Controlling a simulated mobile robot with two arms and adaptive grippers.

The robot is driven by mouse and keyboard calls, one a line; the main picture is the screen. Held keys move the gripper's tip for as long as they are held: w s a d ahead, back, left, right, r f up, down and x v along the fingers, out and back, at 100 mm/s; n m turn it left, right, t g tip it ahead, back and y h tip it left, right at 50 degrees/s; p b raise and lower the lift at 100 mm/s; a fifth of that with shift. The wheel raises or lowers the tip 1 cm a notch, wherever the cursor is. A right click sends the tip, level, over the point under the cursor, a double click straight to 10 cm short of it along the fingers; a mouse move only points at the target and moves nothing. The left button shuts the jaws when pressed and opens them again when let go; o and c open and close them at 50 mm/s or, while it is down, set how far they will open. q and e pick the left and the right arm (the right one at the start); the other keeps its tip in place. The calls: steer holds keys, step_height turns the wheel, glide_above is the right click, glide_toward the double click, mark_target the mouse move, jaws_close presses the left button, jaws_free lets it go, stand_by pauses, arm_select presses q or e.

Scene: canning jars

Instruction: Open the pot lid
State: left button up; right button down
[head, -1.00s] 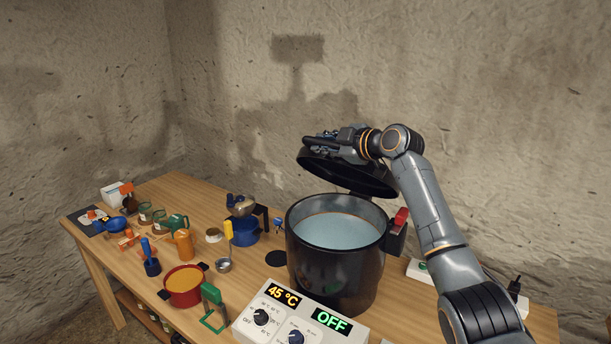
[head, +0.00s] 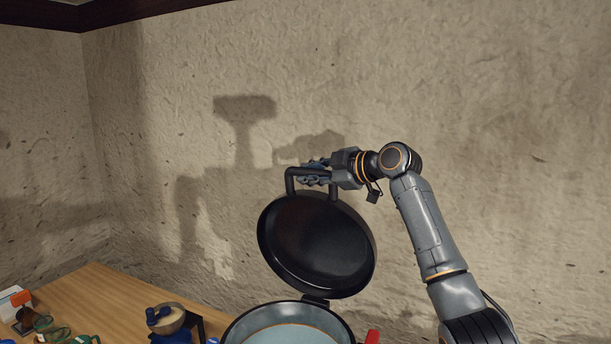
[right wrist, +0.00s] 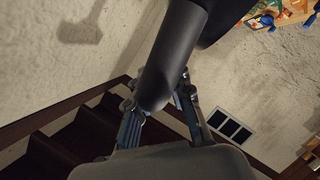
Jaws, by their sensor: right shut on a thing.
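The black pot lid (head: 318,246) stands steeply tilted up on its hinge (head: 316,299) at the back of the pot, its underside facing the head camera. The dark pot (head: 240,330) below it shows only its upper part, open, with pale liquid (head: 290,335) inside. My right gripper (head: 312,176) is shut on the lid's handle (head: 290,180) at the lid's top edge. In the right wrist view the fingers (right wrist: 160,110) sit on both sides of the dark handle bar (right wrist: 172,65). My left gripper is not in view.
The wooden table (head: 105,295) runs to the left, with a blue device with a bowl (head: 168,318) left of the pot and small items at the far left. A red part (head: 372,337) shows right of the pot. The wall stands behind the lid.

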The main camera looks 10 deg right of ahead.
steer(key=shift+w+d+f, duration=0.15)
steer(key=shift+w, duration=0.05)
steer(key=c, duration=1.2)
jaws_free()
steer(key=shift+w, duration=0.1)
steer(key=v, duration=1.2)
steer(key=shift+f, duration=0.1)
